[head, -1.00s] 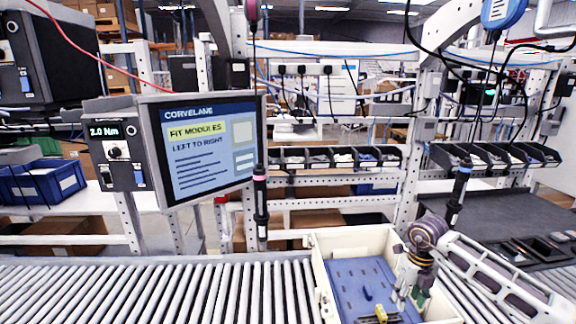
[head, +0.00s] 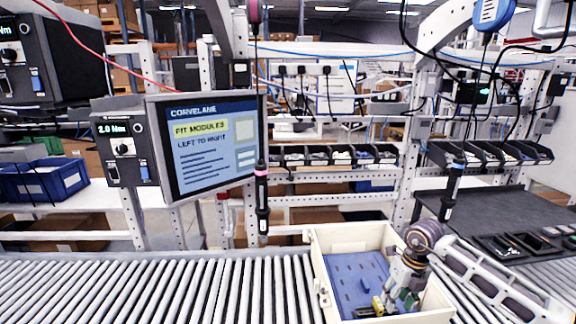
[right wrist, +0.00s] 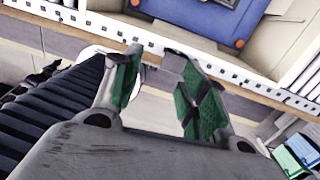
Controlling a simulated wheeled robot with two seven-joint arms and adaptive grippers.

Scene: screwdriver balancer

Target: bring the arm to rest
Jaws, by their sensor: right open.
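My right arm comes in from the right in the head view, and its gripper (head: 398,298) shows in front of the right part of a cream tote (head: 318,262). The right wrist view shows its two green-padded fingers (right wrist: 162,88) spread apart with nothing between them. I cannot tell its exact height above the tote. A blue plate (head: 352,278) lies in the tote; its blue surface also shows at the top of the right wrist view (right wrist: 205,14). A small yellow part (head: 378,306) shows near the plate's front edge. My left gripper is out of view.
A pink-banded screwdriver (head: 262,205) hangs behind the tote, and a blue-banded one (head: 452,192) hangs behind my right arm. A roller conveyor (head: 170,288) runs across the front, clear on the left. A monitor (head: 210,148) stands at left, a dark tray table (head: 500,222) at right.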

